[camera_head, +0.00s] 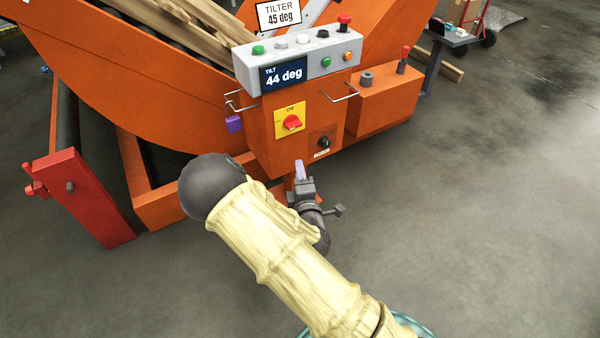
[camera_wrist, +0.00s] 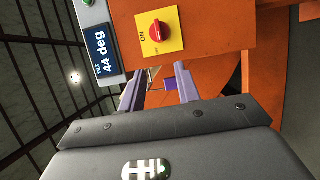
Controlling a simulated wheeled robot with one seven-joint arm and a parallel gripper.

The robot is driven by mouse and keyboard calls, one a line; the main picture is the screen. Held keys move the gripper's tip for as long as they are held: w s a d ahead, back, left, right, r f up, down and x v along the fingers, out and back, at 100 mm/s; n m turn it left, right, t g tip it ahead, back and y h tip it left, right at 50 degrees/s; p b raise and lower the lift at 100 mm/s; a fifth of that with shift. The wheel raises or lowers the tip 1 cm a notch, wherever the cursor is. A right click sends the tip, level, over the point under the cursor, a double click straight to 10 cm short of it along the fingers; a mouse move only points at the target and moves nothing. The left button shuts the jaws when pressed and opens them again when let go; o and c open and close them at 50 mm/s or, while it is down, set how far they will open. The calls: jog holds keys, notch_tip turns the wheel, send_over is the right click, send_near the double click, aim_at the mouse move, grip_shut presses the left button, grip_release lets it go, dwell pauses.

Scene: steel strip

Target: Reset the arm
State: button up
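My gripper (camera_head: 299,170) is in front of the orange tilter's control post, below the switches. In the wrist view, the two purple fingers of my gripper (camera_wrist: 160,70) stand apart with nothing held between them. A small purple padlock (camera_wrist: 170,83) shows beyond the gap, and hangs at the post's left side in the head view (camera_head: 234,123). My arm is bent, with its cream-sleeved link across the lower middle of the head view. The tilt display (camera_head: 284,75) reads 44 deg.
The grey button box (camera_head: 300,55) tops the post, with wire handles beside it. A red rotary switch (camera_head: 292,122) on a yellow plate and a black knob (camera_head: 323,142) face me. A red end bracket (camera_head: 80,197) stands left. The floor at right (camera_head: 480,220) is clear.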

dwell(0.4)
jog(key=s+d+m+g+h+p, duration=0.15)
jog(key=d+m+g+h, duration=0.45)
jog(key=d+m, duration=0.6)
jog(key=s+d+r+m+g+y+p, duration=0.1)
jog(key=s+d+r+m+g, duration=0.3)
jog(key=s, duration=0.5)
jog(key=s+d+r+m+g+y, duration=0.1)
jog(key=s+d+r+m+g, duration=0.2)
jog(key=s+r+m+g, duration=0.4)
notch_tip(320, 180, up, 37)
jog(key=s+n+t+p, duration=0.1)
jog(key=n+t+p, duration=0.1)
jog(key=p, duration=3.6)
jog(key=shift+s+a+r, duration=0.15)
